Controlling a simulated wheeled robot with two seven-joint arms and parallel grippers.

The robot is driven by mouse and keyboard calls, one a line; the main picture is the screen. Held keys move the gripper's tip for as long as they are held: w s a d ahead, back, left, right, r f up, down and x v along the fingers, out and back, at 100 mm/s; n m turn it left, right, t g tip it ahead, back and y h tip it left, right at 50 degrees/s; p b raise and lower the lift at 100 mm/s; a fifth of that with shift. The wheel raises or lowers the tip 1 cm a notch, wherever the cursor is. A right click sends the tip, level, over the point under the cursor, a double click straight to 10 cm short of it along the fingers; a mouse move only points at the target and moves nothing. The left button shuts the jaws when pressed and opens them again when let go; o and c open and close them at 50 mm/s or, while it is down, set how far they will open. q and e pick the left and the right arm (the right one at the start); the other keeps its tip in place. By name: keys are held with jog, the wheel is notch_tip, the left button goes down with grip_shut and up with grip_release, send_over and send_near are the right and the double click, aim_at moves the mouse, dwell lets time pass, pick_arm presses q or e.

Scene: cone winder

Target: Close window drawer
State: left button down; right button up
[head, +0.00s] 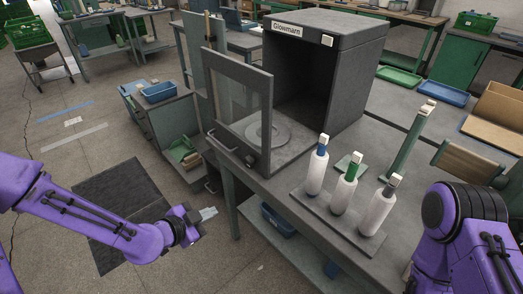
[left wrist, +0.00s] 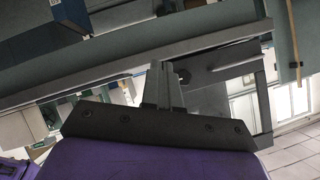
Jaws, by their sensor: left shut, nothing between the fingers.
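A dark grey cabinet labelled "Glowmarn" (head: 340,45) stands on the workbench with its front open. Its framed glass window door (head: 238,68) stands swung out to the left of the opening. A round plate (head: 268,134) sits on the cabinet floor, partly seen through the glass. My left gripper (head: 208,213) is shut and empty, low in front of the bench's left side, apart from the door. Its closed fingers (left wrist: 162,85) show in the left wrist view, below a long grey beam. My right arm shows at the right; its gripper is out of view.
The workbench (head: 285,205) carries a rack with three white bobbins (head: 345,190) in front of the cabinet. A green post (head: 408,140) stands to their right. A blue bin (head: 278,220) sits under the bench. A dark mat (head: 120,200) lies on the floor at left.

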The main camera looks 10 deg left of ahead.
pick_arm(q)
notch_tip(320, 180, up, 7)
jog(key=w+d+m+t+h, duration=0.2)
jog(key=w+m+h, duration=0.1)
jog(key=m, duration=0.3)
jog(key=m+t+h+b, duration=0.1)
jog(key=m+h+b, duration=0.15)
jog(key=m, duration=0.65)
send_near(267, 137)
jog(key=shift+n+t, duration=0.3)
jog(key=p+x, duration=0.2)
jog(key=x, duration=0.4)
jog(key=shift+d, duration=0.3)
jog(key=shift+w+d+f, duration=0.1)
jog(key=shift+w+d, duration=0.05)
jog(key=shift+w, duration=0.1)
pick_arm(e)
jog(key=shift+d+f, duration=0.15)
jog(key=shift+f, duration=0.8)
jog(key=shift+s, duration=0.1)
